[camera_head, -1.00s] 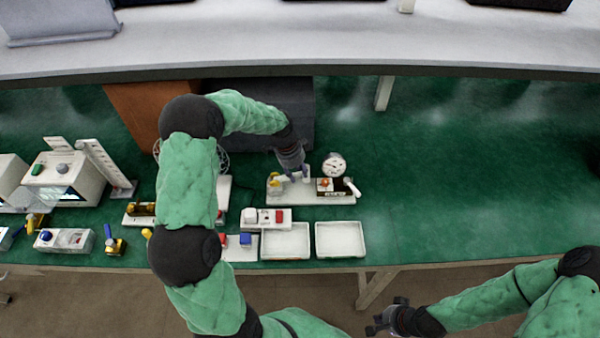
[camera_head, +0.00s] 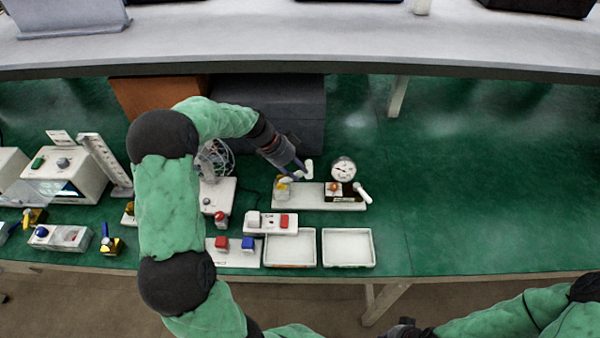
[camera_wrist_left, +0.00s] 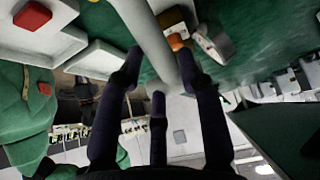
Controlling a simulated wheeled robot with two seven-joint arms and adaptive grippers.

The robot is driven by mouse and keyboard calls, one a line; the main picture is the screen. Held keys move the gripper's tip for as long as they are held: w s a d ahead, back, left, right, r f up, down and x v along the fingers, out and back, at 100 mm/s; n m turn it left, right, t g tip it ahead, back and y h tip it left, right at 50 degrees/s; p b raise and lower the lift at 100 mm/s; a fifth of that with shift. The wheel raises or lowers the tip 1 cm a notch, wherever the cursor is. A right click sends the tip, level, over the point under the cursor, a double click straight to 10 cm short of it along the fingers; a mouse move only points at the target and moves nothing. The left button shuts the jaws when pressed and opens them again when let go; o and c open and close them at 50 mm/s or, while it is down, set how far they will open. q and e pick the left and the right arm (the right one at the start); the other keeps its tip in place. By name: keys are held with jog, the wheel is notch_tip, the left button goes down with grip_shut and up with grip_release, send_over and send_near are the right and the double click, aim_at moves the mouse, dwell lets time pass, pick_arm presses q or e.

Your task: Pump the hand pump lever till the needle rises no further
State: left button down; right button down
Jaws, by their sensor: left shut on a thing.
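The hand pump is a long white base (camera_head: 305,203) on the green bench, with a yellow part (camera_head: 283,187) at its left end. A round white gauge (camera_head: 343,168) stands at the back right; its dark needle is too small to read. My left gripper (camera_head: 298,171) is at the white pump lever (camera_head: 309,169), above the base. In the left wrist view, the left gripper's dark fingers (camera_wrist_left: 159,76) are closed around the pale lever bar (camera_wrist_left: 150,37). My right gripper (camera_head: 404,328) shows only partly at the bottom edge, away from the pump.
An orange knob (camera_head: 334,187) and a white-tipped handle (camera_head: 363,193) sit at the pump's right. Two white trays (camera_head: 348,263) (camera_head: 290,264) and a block with a red button (camera_head: 285,221) lie in front. The bench to the right is clear.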

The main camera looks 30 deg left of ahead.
pick_arm(q)
jog(key=c, duration=0.8)
grip_release()
jog(key=shift+a, duration=0.1)
jog(key=v, duration=1.2)
jog(key=shift+r, duration=0.1)
